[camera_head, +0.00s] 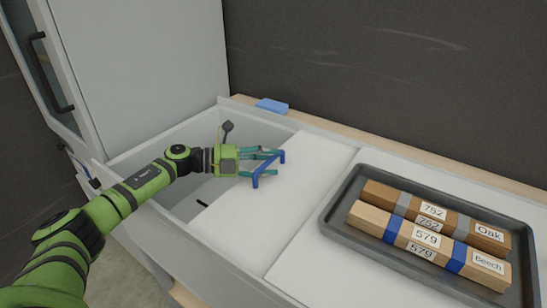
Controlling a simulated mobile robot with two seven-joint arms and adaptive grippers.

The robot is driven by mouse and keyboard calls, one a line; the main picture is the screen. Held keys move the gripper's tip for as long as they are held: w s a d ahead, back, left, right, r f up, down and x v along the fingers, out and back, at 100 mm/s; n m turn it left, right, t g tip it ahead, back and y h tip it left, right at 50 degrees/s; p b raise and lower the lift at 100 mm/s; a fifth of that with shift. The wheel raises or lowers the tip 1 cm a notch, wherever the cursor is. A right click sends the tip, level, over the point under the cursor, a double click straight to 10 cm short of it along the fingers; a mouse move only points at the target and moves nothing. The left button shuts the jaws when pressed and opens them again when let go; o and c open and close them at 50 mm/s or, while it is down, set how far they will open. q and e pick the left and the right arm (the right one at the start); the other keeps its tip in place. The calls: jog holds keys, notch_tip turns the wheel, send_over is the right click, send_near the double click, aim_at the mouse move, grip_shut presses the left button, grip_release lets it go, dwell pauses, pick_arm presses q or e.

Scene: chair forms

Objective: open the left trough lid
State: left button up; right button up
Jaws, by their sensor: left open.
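The lid covers the right part of the left trough (152,153). The trough's left part is uncovered and shows its pale inside. I cannot tell whether the fingers touch the handle. The gripper body hides part of the lid's left edge. My right gripper is out of view.
A dark grey tray (333,212) on the white surface at right holds two labelled wood blocks, Oak (400,196) and Beech (375,215). A small blue block (272,105) lies on the back ledge. A grey cabinet (150,60) with a black-handled door stands at back left.

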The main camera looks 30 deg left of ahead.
aim_at(304, 186)
pick_arm(q)
jog(key=shift+w+d+f, duration=0.2)
jog(key=shift+w+d, duration=0.25)
jog(key=shift+w, duration=0.05)
grip_shut()
jog(key=shift+s+d+r+p, duration=0.1)
jog(key=shift+d+r+p, duration=0.05)
jog(key=shift+d+p, duration=0.35)
jog(key=d+p, duration=0.1)
jog(key=d, duration=0.1)
jog(key=s+d+p, duration=0.1)
jog(key=d+p, duration=0.1)
jog(key=d, duration=0.1)
jog(key=d+p, duration=0.1)
jog(key=d, duration=0.2)
jog(key=shift+s+d, duration=0.15)
jog(key=shift+d, duration=0.2)
